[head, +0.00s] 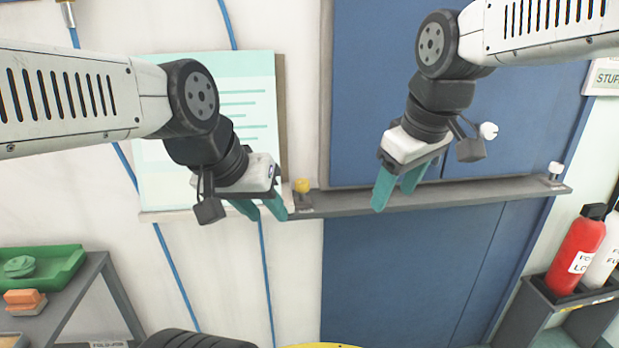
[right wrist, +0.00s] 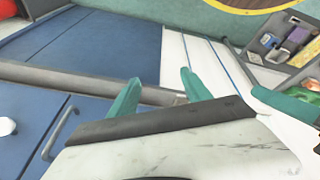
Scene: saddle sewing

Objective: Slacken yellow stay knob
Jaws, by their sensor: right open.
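The yellow stay knob (head: 302,185) sits on a small dark mount near the left end of a grey horizontal bar (head: 480,194) across the blue doors. My left gripper (head: 267,215) is just left of the knob in the head view, with its two teal fingers apart and nothing between them. My right gripper (head: 394,198) is farther right in front of the bar, open and empty. In the right wrist view its fingers (right wrist: 158,92) are spread, with the bar (right wrist: 85,82) behind them. I cannot make out the yellow knob in that view.
A white knob (head: 555,168) stands at the bar's right end. Another white knob (head: 488,130) shows beside my right gripper. A pale notice board (head: 225,105) is behind my left gripper. A red bottle (head: 577,250) is at lower right, a green tray (head: 45,268) at lower left.

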